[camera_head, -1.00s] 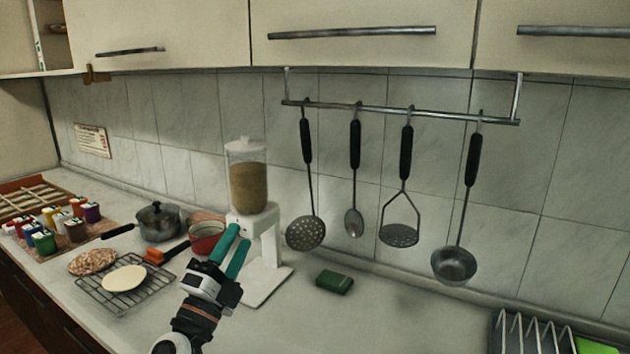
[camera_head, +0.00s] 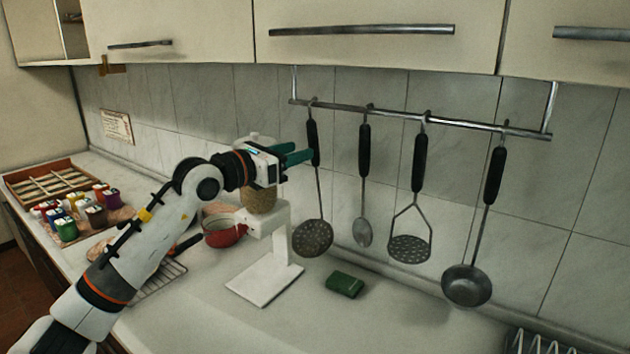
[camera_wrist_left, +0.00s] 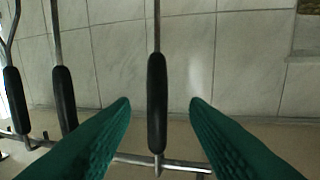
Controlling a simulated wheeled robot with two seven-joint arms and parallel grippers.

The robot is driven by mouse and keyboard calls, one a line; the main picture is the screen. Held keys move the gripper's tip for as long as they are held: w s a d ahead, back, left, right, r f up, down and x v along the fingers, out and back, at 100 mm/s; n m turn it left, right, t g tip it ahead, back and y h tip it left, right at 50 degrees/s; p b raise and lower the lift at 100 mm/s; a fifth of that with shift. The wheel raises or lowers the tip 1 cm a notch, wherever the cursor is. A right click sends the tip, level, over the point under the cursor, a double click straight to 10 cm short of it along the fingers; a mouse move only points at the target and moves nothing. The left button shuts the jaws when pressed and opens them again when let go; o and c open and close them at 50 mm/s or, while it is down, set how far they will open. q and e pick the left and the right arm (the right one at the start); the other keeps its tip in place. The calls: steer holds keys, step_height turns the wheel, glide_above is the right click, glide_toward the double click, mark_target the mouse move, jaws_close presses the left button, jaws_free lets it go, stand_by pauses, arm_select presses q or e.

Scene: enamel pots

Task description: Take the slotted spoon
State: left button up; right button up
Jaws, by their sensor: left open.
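The slotted spoon (camera_head: 313,238) hangs upright at the left end of the wall rail (camera_head: 420,120), its round perforated head down and its black handle up. My left gripper (camera_head: 304,154) is open, with teal fingers reaching right to this handle. In the left wrist view, which is upside down, the black handle (camera_wrist_left: 157,100) shows between the two spread fingertips (camera_wrist_left: 160,104), with a gap on each side. I cannot tell how deep it sits between them. My right gripper is not in view.
A spoon (camera_head: 364,230), a masher (camera_head: 409,248) and a ladle (camera_head: 467,285) hang to the right. A dispenser (camera_head: 268,270) stands below my gripper, partly hidden by it. A green block (camera_head: 345,284) lies on the counter. Cabinets (camera_head: 375,55) are above the rail.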

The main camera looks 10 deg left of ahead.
mark_target(314, 160)
arm_select(q)
steer(key=p+x, duration=0.3)
steer(key=x, duration=0.2)
steer(key=shift+w+d+f, duration=0.15)
steer(key=shift+d, duration=0.1)
steer(key=shift+w+d+f, duration=0.1)
steer(key=shift+w+d, duration=0.05)
steer(key=shift+c, duration=0.8)
jaws_close()
